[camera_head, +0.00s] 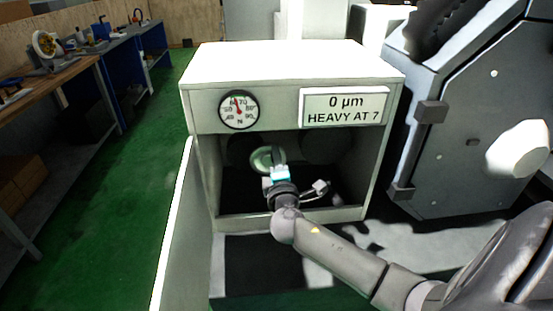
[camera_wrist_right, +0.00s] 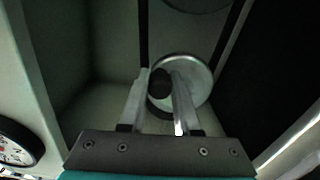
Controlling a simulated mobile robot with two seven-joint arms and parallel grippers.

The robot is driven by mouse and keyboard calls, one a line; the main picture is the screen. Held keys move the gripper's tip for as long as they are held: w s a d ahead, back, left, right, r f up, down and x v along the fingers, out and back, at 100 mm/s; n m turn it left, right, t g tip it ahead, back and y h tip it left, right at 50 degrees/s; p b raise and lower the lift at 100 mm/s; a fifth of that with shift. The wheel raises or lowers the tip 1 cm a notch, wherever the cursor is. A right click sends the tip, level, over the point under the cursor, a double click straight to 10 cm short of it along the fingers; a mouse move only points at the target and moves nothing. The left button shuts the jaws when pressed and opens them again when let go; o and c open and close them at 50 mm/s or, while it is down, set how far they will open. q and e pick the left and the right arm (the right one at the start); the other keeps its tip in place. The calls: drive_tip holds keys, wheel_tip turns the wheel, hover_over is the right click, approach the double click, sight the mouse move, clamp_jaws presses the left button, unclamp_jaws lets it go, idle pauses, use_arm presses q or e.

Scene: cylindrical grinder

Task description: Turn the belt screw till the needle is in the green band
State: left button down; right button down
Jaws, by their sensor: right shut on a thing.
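The belt screw shows in the right wrist view as a small dark round head (camera_wrist_right: 160,83) between the fingertips. My right gripper (camera_wrist_right: 163,80) is shut on it, and in the head view the gripper (camera_head: 273,167) reaches into the open front of the white cabinet, where it hides the screw. The dial gauge (camera_head: 239,110) is on the cabinet's upper front left. Its red needle points up and slightly left, near the top numbers. The green band is too small to make out clearly. The dial's edge also shows in the right wrist view (camera_wrist_right: 14,146). My left gripper is not in view.
A pale pulley disc (camera_wrist_right: 196,80) lies behind the fingers, with dark belt strands above it. A sign (camera_head: 344,107) reads "0 µm HEAVY AT 7". The cabinet (camera_head: 290,65) walls surround the gripper closely. A grey machine (camera_head: 470,150) stands right; a workbench (camera_head: 75,75) stands left.

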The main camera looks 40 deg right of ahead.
drive_tip(key=c, duration=0.6)
unclamp_jaws()
drive_tip(key=v, duration=1.5)
drive_tip(key=shift+s+a+b, duration=0.1)
drive_tip(key=shift+b, duration=0.2)
